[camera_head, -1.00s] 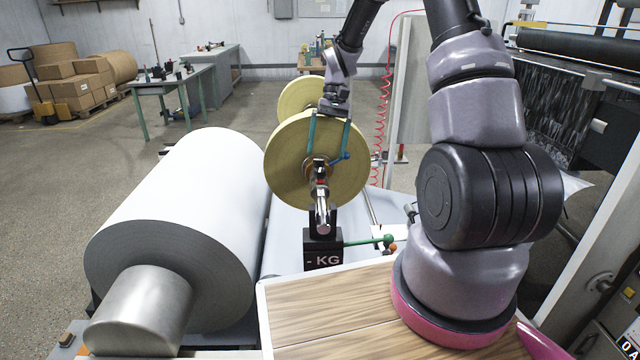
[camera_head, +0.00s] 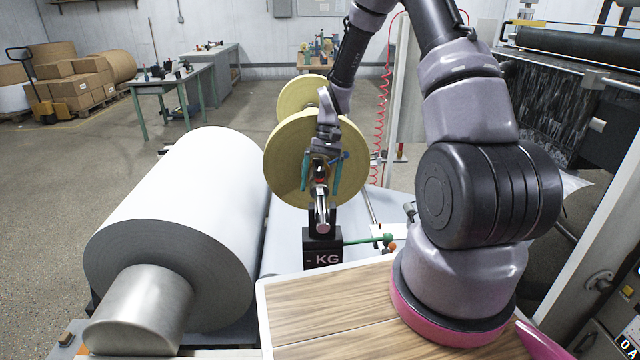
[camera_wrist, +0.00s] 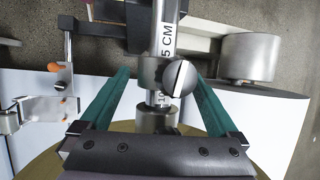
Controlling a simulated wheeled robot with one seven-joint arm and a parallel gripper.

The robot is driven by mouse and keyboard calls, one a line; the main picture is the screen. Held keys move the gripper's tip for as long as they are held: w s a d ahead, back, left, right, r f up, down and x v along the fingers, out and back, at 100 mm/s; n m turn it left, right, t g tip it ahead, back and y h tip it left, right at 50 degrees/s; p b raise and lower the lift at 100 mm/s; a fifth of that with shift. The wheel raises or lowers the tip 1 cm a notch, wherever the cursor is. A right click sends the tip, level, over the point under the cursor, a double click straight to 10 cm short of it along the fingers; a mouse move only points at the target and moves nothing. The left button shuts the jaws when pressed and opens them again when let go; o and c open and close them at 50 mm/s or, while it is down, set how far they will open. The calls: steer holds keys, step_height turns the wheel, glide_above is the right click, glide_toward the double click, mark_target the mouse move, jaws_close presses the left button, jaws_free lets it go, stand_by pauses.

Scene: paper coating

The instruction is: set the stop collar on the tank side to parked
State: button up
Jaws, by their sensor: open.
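A steel shaft (camera_wrist: 166,32) marked "5 CM" runs up the middle of the wrist view. A grey metal collar (camera_wrist: 150,72) sits around it, with a round knob (camera_wrist: 180,78) bearing a white line at its right. This looks like the stop collar; whether it is the tank-side one I cannot tell. My gripper (camera_wrist: 158,74) is open, its green fingers on either side of the collar with visible gaps. In the head view my gripper (camera_head: 320,202) straddles the shaft (camera_head: 322,218) in front of the near yellow roll (camera_head: 285,160); the collar is largely hidden there.
A large white paper roll (camera_head: 180,220) lies at the left. A second yellow roll (camera_head: 295,95) is behind the near one.

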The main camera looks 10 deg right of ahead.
mark_target(321, 192)
jaws_close()
steer(key=s, duration=0.2)
steer(key=s+a, duration=0.1)
steer(key=s, duration=0.2)
jaws_free()
steer(key=v, duration=1)
steer(key=shift+w, duration=0.1)
steer(key=shift+w+d+r, duration=0.1)
steer(key=shift+d+r, duration=0.05)
steer(key=shift+r, duration=0.2)
